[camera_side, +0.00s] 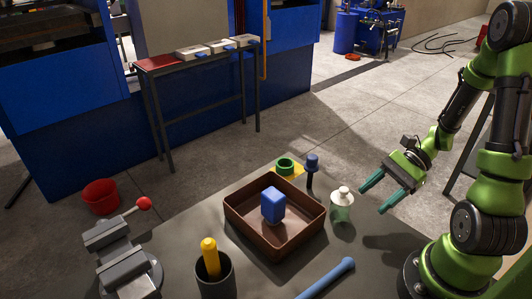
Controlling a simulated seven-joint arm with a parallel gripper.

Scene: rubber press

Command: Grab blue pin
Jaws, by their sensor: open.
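Several blue things are in the side view, and I cannot tell for sure which is the blue pin. A dark-stemmed piece with a blue head (312,163) stands upright behind the tray. A blue block (273,204) is in the brown tray (292,243). A long blue rod (327,279) lies at the front of the table. My gripper (372,199) is open and empty, its teal fingers spread and pointing left. It is to the right of all three, apart from them, beyond the glass bottle.
A glass bottle (341,206) stands between my gripper and the tray. A green ring (285,166) sits on a yellow piece behind the tray. A dark cup (215,277) holds a yellow-handled tool (210,256). A grey vise-like fixture (115,245) with a red-knobbed lever is at left.

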